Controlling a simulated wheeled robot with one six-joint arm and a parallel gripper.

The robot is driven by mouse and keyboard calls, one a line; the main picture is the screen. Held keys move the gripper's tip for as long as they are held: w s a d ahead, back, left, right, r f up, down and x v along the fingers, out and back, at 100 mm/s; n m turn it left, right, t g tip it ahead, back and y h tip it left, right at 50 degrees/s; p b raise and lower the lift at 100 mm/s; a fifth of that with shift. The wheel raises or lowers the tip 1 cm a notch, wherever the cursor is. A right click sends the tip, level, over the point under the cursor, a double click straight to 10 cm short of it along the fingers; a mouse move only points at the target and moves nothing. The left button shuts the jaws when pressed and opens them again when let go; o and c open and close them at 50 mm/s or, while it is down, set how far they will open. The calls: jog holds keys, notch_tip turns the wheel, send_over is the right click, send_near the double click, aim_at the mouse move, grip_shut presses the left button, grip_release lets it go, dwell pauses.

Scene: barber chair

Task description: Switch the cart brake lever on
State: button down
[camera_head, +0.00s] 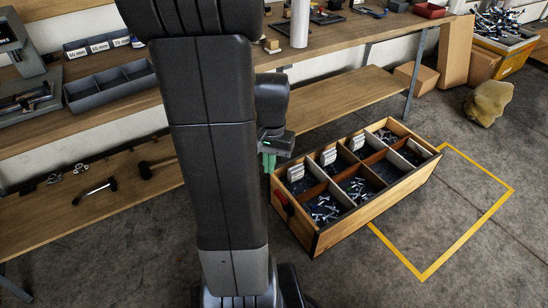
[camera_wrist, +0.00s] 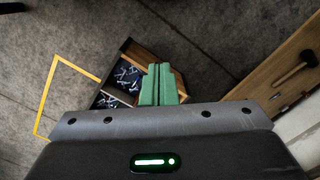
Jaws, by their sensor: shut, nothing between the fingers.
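The cart is a wooden bin (camera_head: 345,228) with several compartments that hold screws and bolts. It stands on the floor right of my arm, and part of it shows beyond the fingers in the wrist view (camera_wrist: 147,54). A small red and black part, which looks like the brake lever (camera_head: 281,198), is on the cart's left end face. Its exact position is too small to tell, and it is hidden in the wrist view. My gripper (camera_head: 268,161) has green fingers, shut and empty, above and left of the lever. The fingers also show in the wrist view (camera_wrist: 160,84).
A wooden workbench (camera_head: 335,50) with a lower shelf (camera_head: 340,101) runs behind the cart. Hammers (camera_head: 95,191) lie on the shelf at left. A yellow floor outline (camera_head: 463,235) lies right of the cart, with bare floor inside. A sack (camera_head: 489,103) is at far right.

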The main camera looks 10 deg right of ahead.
jog(key=w+d+f+m+b, duration=0.3)
jog(key=w+d+f+m, duration=0.1)
jog(key=w+d+f, duration=0.3)
jog(key=w+d+f+m+b, duration=0.4)
jog(key=w+d+f, duration=0.3)
jog(key=w+f, duration=0.4)
notch_tip(320, 180, down, 4)
jog(key=shift+d+f+y, duration=0.1)
jog(key=shift+d+y, duration=0.05)
jog(key=shift+y, duration=0.25)
jog(key=s+a+f+b, duration=0.1)
jog(key=a+f+b, duration=0.3)
jog(key=f, duration=0.8)
jog(key=shift+s+a+b, duration=0.2)
jog(key=shift+b, duration=0.15)
jog(key=shift+a, duration=0.1)
